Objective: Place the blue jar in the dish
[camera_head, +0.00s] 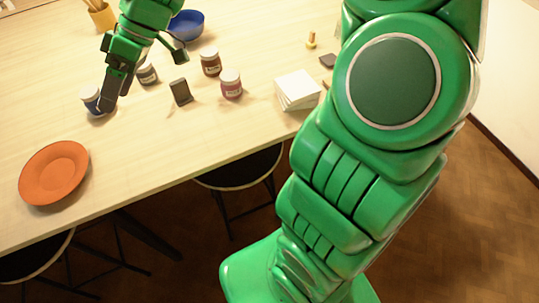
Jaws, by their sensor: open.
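The blue jar (90,97) has a white lid and stands upright on the table at the left. The dish is a round, shallow orange plate (53,172) at the near left of the table, and it looks empty. My gripper (107,98) is open and points down at the jar's right side. Its dark finger covers part of the jar. I cannot tell whether the finger touches the jar or whether the jar is between the jaws.
Dark jar (210,62), red jar (231,84) and grey-labelled jar (147,73) stand right of my gripper, near a dark block (181,91). A blue bowl (187,25) and tool cup (102,17) are behind. White tiles (297,90) lie right. Table between jar and dish is clear.

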